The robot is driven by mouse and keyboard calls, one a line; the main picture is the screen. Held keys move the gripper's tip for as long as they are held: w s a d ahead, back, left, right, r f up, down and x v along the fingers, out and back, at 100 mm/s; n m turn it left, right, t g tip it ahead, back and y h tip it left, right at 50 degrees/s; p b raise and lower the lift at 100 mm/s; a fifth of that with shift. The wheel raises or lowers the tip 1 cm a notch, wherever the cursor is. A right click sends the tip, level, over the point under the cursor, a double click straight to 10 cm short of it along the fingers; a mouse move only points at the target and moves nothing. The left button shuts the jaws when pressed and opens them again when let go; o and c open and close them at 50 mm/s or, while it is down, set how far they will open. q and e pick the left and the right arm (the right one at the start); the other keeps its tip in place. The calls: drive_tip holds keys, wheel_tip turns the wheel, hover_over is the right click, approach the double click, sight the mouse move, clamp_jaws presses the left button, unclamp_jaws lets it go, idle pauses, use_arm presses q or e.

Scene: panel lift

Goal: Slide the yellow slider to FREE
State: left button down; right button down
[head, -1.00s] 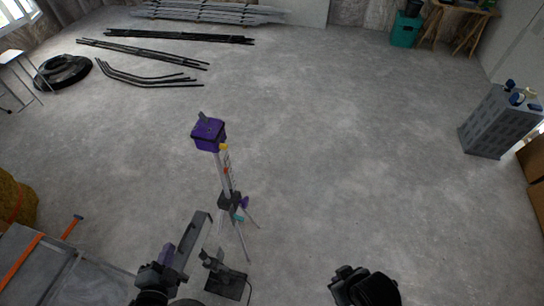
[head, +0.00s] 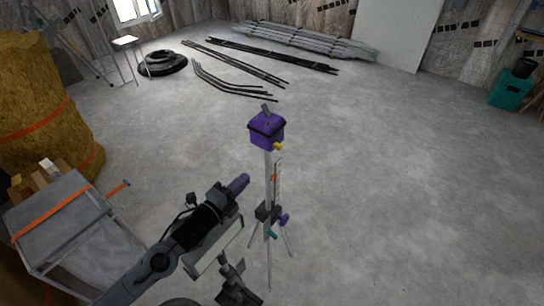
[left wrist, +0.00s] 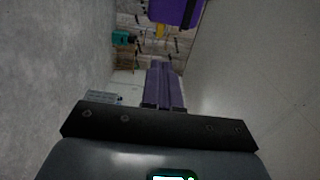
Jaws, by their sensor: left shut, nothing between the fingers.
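The purple box (head: 266,128) sits on top of a slim pole (head: 268,195) on tripod legs. A small yellow piece (head: 278,147), which looks like the yellow slider, shows at the box's lower right. Any FREE marking is too small to read. My left gripper (head: 238,184) has purple fingers, shut and empty, left of the pole and lower than the box, apart in the picture. In the left wrist view the shut fingers (left wrist: 165,85) point toward the area below the purple box (left wrist: 176,10), where the yellow piece (left wrist: 160,31) shows. My right gripper is out of view.
A grey table (head: 65,210) with an orange strap stands at the left, by a strapped yellow-brown bale (head: 45,100). The stand's tripod has purple and teal knobs (head: 271,234). Black bars (head: 235,80) lie far back. The floor right of the stand is clear.

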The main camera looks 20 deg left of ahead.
use_arm(q)
drive_tip(key=shift+w, duration=0.1)
drive_tip(key=p, duration=0.2)
approach(277, 148)
drive_tip(key=x, duration=0.5)
drive_tip(key=shift+w, duration=0.1)
drive_tip(key=shift+x, duration=0.85)
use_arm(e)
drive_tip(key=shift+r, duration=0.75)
use_arm(q)
drive_tip(key=shift+f, duration=0.15)
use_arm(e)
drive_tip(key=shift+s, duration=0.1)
